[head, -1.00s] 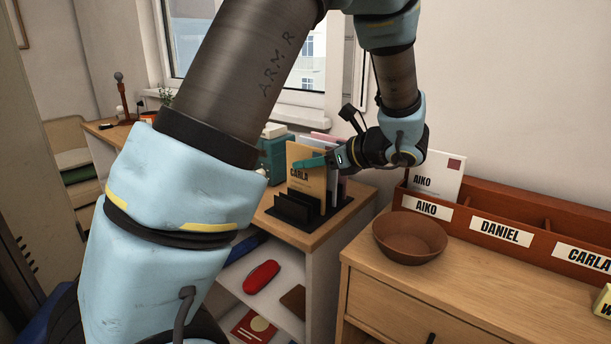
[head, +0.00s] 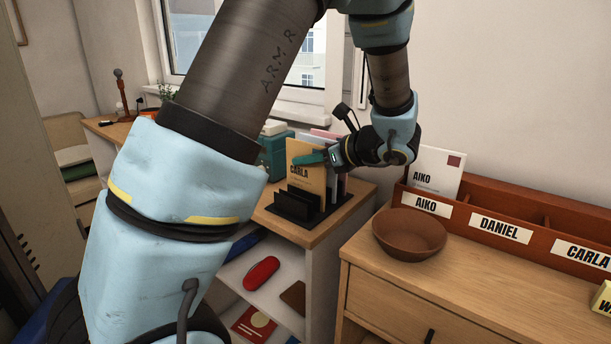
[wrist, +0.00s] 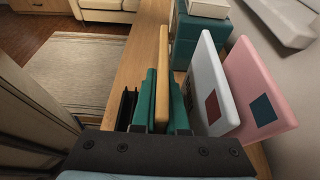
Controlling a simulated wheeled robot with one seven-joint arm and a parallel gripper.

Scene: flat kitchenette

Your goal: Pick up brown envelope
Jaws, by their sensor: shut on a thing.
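The brown envelope (head: 303,164), marked CARLA, stands upright in the black letter rack (head: 318,216) on the wooden shelf top. My gripper (head: 318,159) is at its upper part, with a teal finger across its front face. In the wrist view the envelope's edge (wrist: 163,75) runs between the two teal fingers (wrist: 162,112), which are shut on it from both sides. The envelope's lower part is hidden behind the rack's front dividers.
A white envelope (wrist: 213,85) and a pink one (wrist: 258,90) stand close beside the brown one. On the right cabinet are a brown bowl (head: 409,234) and a red-brown named sorter (head: 470,229) holding a white AIKO envelope (head: 433,171).

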